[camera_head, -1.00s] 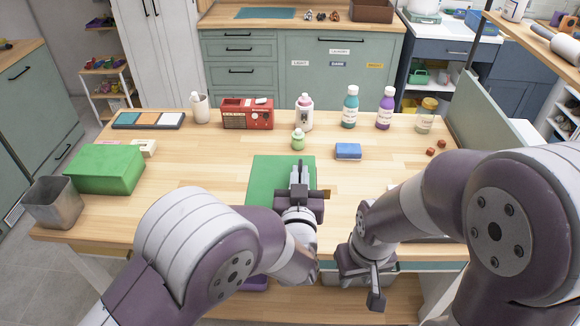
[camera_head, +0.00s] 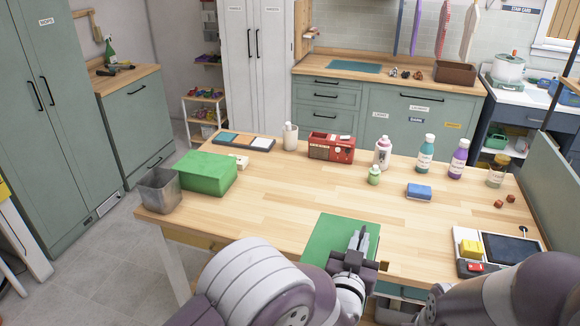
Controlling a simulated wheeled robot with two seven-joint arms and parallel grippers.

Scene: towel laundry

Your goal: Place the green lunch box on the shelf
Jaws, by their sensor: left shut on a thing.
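A green box (camera_head: 205,172) with a flat lid sits at the table's left end; it is the only large green box in view. My left gripper (camera_head: 364,236) is over a flat green mat (camera_head: 328,240) at the front middle, well to the right of the box. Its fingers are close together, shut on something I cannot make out. A small brown piece (camera_head: 384,266) shows beside the gripper's body. My right gripper is out of view; only my right arm shows at the lower right. A small open shelf rack (camera_head: 204,96) stands at the back left.
A grey bin (camera_head: 160,190) stands beside the green box. Along the table's back are a red radio (camera_head: 331,148) and several bottles. A blue sponge (camera_head: 419,191) and a tray with a dark panel (camera_head: 511,249) lie to the right. The table's left middle is clear.

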